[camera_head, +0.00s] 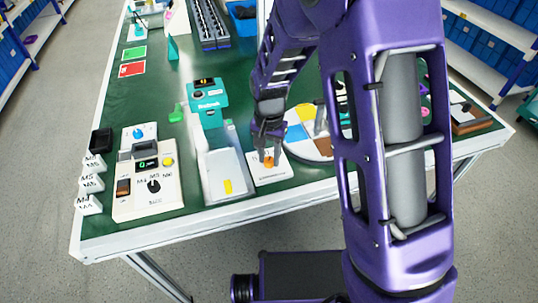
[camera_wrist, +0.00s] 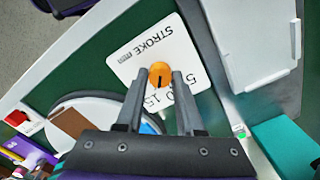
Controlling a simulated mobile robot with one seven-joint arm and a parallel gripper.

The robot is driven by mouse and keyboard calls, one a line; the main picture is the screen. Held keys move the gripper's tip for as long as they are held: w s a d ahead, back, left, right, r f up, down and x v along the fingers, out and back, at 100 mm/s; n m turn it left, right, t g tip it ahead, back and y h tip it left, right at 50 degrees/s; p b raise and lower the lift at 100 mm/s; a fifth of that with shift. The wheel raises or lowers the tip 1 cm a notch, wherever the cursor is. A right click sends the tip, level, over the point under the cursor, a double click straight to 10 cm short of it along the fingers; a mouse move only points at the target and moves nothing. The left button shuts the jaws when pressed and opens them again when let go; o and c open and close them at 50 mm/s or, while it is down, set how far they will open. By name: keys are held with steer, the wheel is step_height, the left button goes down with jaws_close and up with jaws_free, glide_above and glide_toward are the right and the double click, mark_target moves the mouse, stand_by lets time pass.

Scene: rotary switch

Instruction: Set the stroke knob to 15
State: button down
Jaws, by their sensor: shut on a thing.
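The stroke knob (camera_wrist: 160,72) is a round orange knob on a white plate (camera_wrist: 137,68) marked STROKE mm. It also shows as a small orange spot in the head view (camera_head: 269,161), at the front of the table. My gripper (camera_wrist: 161,76) is shut on the knob, with one grey finger on each side. In the head view my gripper (camera_head: 268,147) reaches down onto the plate. The numbers 5, 10 and 15 show in part beside the knob, partly hidden by my fingers. A dark line on the knob points toward the numbers, around 10 to 15; the exact mark is unclear.
A white tray (camera_head: 222,160) with a yellow piece stands left of the plate. A round disc with coloured sectors (camera_head: 297,133) lies close on the right. A control box (camera_head: 147,197) with a black dial is farther left. The table's front edge is near.

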mark_target(269, 159)
steer(key=shift+m, duration=0.8)
steer(key=c, duration=0.5)
jaws_free()
step_height(269, 159, up, 18)
steer(key=p, duration=0.3)
steer(key=shift+f, duration=0.25)
